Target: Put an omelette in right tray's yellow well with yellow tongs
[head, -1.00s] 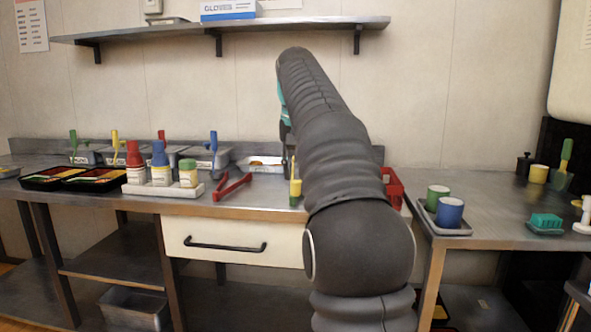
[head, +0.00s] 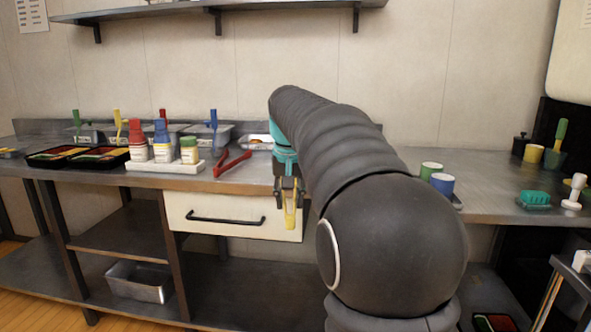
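My gripper (head: 288,186) points down in front of the counter's front edge, over the white drawer front. It appears shut on the yellow tongs (head: 290,219), which hang below the fingers as a narrow V with nothing visible between the tips. Two black bento trays with red, green and yellow wells sit side by side at the counter's left; the right tray (head: 97,167) is beside the bottle rack. A white dish (head: 256,141) with orange-yellow contents stands at the back, partly behind my arm; I cannot tell whether these are omelettes.
Red tongs (head: 232,163) lie open on the counter. A white rack (head: 166,167) holds squeeze bottles right of the trays. Metal bins (head: 205,132) with coloured handles line the back. Green (head: 431,169) and blue (head: 442,183) cups stand at right, partly behind my arm.

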